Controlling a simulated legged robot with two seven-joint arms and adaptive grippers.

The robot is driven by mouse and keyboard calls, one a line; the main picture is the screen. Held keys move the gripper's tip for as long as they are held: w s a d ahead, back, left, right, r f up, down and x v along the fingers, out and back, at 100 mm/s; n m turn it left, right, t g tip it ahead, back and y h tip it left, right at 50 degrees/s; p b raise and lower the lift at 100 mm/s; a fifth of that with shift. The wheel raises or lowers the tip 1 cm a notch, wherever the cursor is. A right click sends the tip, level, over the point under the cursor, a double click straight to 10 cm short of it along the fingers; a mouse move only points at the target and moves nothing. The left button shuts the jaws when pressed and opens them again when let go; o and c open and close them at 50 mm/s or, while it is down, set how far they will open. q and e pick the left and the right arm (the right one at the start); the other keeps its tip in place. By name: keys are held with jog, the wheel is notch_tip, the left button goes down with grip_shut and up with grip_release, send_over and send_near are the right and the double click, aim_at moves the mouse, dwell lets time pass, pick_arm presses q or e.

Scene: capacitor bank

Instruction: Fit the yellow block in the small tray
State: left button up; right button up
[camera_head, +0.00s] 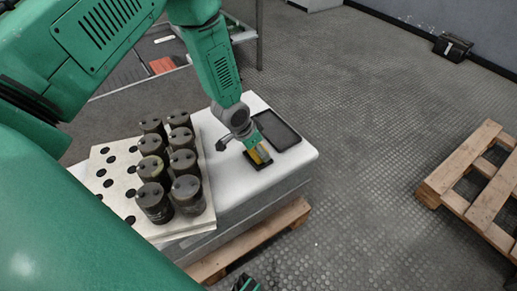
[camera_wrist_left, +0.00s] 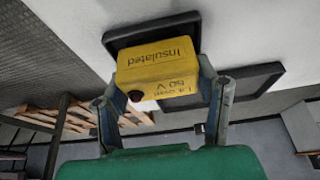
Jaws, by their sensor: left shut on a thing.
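The yellow block (camera_wrist_left: 155,65), with printed text and a dark round spot, is between the fingers of my left gripper (camera_wrist_left: 160,82), which is shut on it. In the head view the block (camera_head: 262,154) is partly hidden by my left gripper (camera_head: 258,151), which points down at the white table. The small black tray (camera_head: 256,165) lies right under the block; its rim also shows behind the block in the left wrist view (camera_wrist_left: 121,41). I cannot tell if the block sits fully inside it. A dark piece of my right gripper (camera_head: 245,284) shows at the bottom edge.
A larger black tray (camera_head: 276,130) lies just behind the small one. A light board (camera_head: 112,192) with holes holds several dark cylinders (camera_head: 154,202) to the left. The table's right edge (camera_head: 317,155) is close. A wooden pallet (camera_head: 468,173) lies on the floor at right.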

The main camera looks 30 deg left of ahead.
dwell(0.3)
pick_arm(q)
jog(key=o, duration=1.5)
jog(key=shift+f, duration=0.1)
jog(key=shift+c, duration=0.2)
jog(key=v, duration=1.2)
